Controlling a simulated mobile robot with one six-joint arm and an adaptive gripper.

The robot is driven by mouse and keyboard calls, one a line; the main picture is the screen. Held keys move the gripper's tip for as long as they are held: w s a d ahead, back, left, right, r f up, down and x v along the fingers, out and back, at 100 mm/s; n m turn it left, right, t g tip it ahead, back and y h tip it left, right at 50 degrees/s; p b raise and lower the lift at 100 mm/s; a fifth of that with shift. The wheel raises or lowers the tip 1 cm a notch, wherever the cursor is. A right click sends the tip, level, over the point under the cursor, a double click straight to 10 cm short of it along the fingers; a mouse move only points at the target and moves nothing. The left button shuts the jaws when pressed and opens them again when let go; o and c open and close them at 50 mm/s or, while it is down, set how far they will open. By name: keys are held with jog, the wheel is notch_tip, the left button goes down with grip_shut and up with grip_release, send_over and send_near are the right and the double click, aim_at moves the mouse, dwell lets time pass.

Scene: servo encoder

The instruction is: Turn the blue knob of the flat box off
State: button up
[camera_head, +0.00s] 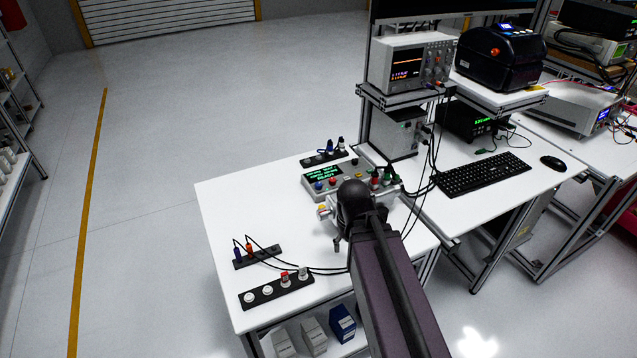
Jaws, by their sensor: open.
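The flat box (312,191) is grey with a lit green text screen (335,174) and stands toward the back of the white table. A small blue knob (318,186) sits on its front left, beside a red knob (333,181). Which way the blue knob is turned is too small to tell. My gripper (330,228) is just in front of the box, to the right of and nearer than the blue knob, apart from it. It is open and seems empty. My arm hides part of the box's right side and the table behind it.
A black strip with connectors (325,157) lies behind the box. Two more black strips (277,291) with plugs and cables lie at the front left. Cables run across the table toward my arm. The left part of the white table (235,205) is clear.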

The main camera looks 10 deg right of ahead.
aim_at(318, 184)
jog(key=w+r+m+p, duration=0.1)
jog(key=w+r+p, duration=0.2)
jog(key=w+r+m+p, duration=0.1)
jog(key=w+r+p, duration=0.2)
jog(key=w, duration=0.1)
jog(key=w+a+r+m+p, duration=0.1)
jog(key=w+r+p, duration=0.2)
jog(key=shift+w+r, duration=0.35)
jog(key=shift+r, duration=0.05)
jog(key=w+a+r+m+p, duration=0.1)
jog(key=w+m, duration=0.2)
jog(key=w, duration=0.5)
jog(key=w+a+r+m+p, duration=0.1)
jog(key=w+m, duration=0.3)
jog(key=w, duration=0.5)
jog(key=shift+w+a+r+m+p, duration=0.3)
jog(key=shift+a+r+p, duration=0.1)
jog(key=shift+p, duration=0.2)
jog(key=shift+f, duration=0.15)
notch_tip(318, 184, down, 14)
jog(key=b, duration=1.3)
jog(key=shift+r+b, duration=0.25)
jog(key=shift+b, duration=0.15)
jog(key=shift+s, duration=0.1)
grip_shut()
